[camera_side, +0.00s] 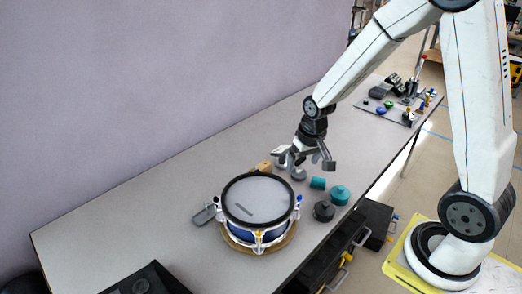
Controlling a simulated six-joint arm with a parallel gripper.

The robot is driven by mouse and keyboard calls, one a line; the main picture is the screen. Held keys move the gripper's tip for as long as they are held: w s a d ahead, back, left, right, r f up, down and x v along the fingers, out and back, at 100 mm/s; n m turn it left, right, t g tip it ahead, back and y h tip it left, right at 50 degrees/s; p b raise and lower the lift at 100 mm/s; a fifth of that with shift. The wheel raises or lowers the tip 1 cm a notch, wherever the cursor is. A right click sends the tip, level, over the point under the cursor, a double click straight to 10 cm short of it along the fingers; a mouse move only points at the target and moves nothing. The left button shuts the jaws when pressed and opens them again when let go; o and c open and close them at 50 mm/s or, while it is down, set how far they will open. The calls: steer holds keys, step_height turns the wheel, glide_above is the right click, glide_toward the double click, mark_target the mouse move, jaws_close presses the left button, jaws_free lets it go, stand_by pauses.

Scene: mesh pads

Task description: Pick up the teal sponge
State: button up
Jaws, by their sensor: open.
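Two teal pieces lie on the table to the right of the drum. One is a small short cylinder (318,183); the other is a wider round piece (340,195) with a small knob-like top. I cannot tell from this view which one is the sponge. My gripper (306,163) is open, its fingers spread apart, above the table and up and left of the teal pieces. Nothing shows between its fingers. Both teal pieces are in plain view.
A drum (258,200) stands close to the left on a wooden round base. A dark round piece (324,211), a grey round piece (298,174) and a tan block (262,167) lie nearby. The long grey table (130,215) is clear to the left.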

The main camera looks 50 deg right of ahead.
steer(key=w+d+f+m+g, duration=0.1)
steer(key=w+d+f+m, duration=0.45)
steer(key=d+f, duration=0.4)
steer(key=m, duration=0.4)
glide_above(319, 179)
steer(key=shift+g, duration=0.4)
steer(key=f, duration=0.7)
steer(key=shift+w+d+f, duration=0.2)
steer(key=shift+w+f, duration=0.05)
steer(key=shift+w, duration=0.05)
steer(key=shift+d+f, duration=0.2)
steer(key=shift+f, duration=0.1)
steer(key=shift+f, duration=1.15)
steer(key=shift+s+f, duration=0.15)
steer(key=shift+f, duration=2.45)
